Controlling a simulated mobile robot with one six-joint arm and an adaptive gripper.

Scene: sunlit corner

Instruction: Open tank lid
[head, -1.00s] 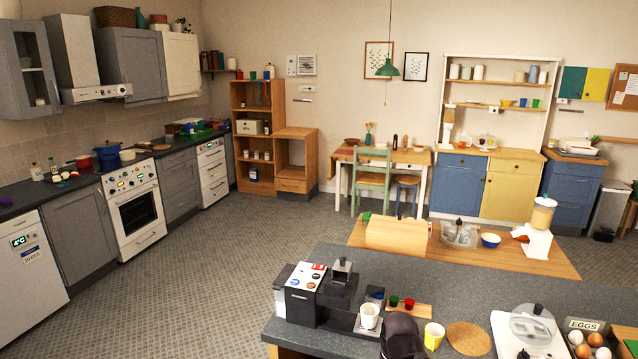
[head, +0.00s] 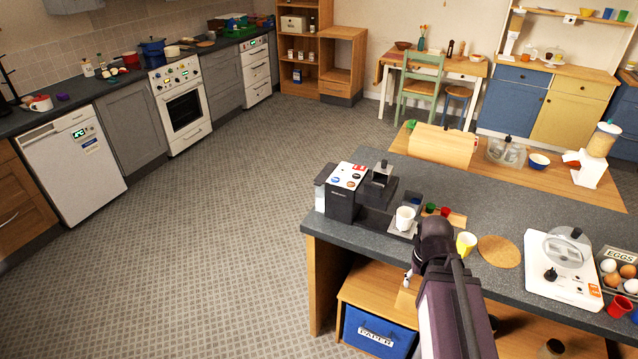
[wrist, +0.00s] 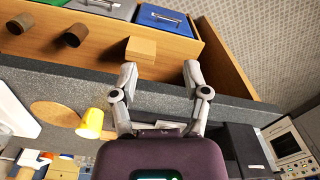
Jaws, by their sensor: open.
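A black coffee machine (head: 341,205) with a white button panel on top stands at the left end of the grey counter. A pale grey block (head: 321,188), possibly its tank, is at its left side; I cannot make out a separate lid. In the wrist view a black body (wrist: 243,148), probably the machine, is at the lower right. My gripper (wrist: 160,72) is open and empty, its two fingers spread near the counter's edge with the shelf beyond. In the head view my arm hides most of the gripper.
A white cup (head: 404,219), a yellow cup (head: 466,243) and a round cork mat (head: 499,251) are on the counter right of the machine. Below is a wooden shelf with a blue PAPER bin (head: 377,333). The tiled floor (head: 230,230) to the left is clear.

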